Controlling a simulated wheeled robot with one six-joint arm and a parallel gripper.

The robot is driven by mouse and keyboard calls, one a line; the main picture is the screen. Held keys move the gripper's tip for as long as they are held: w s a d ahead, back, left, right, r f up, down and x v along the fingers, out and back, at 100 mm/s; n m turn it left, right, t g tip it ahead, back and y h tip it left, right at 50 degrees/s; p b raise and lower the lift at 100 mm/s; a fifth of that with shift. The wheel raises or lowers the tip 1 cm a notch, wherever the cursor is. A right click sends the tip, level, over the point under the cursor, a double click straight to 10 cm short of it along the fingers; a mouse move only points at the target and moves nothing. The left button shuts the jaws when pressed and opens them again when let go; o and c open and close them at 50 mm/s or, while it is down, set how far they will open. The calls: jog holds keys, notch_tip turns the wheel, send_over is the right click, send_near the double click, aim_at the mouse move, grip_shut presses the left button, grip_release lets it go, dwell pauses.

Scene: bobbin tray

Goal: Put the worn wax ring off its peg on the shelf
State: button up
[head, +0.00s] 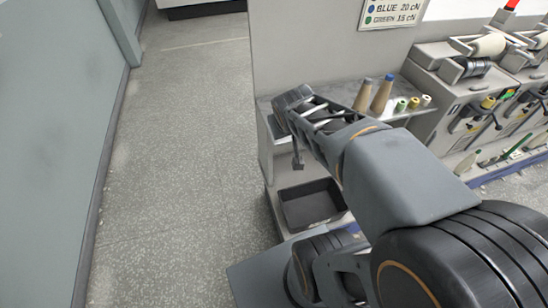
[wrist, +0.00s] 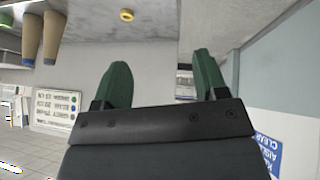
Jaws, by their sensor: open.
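A small yellow ring (wrist: 127,15) with a darker centre shows near the top of the wrist view. It may be the wax ring. I cannot tell if it sits on a peg or how worn it is. My gripper (wrist: 160,76) is open, its two green fingers apart with nothing between them. The ring appears beyond the fingers and apart from them. In the head view my arm reaches over the left end of the grey shelf (head: 345,92); the fingers cannot be made out there.
Two tan cones (head: 372,95) and several small bobbins (head: 413,103) stand on the shelf, right of my arm. A dark tray (head: 310,204) lies below. Winding machines (head: 470,90) stand at the right. The floor (head: 180,180) at the left is clear.

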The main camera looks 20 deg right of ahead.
jog(key=s+a+n+g+y, duration=0.1)
jog(key=s+a+g+y, duration=0.1)
jog(key=s+a, duration=0.5)
jog(key=shift+s+a+f+y, duration=0.3)
jog(key=shift+s+a+y, duration=0.05)
jog(key=shift+y, duration=0.05)
jog(key=shift+c, duration=0.3)
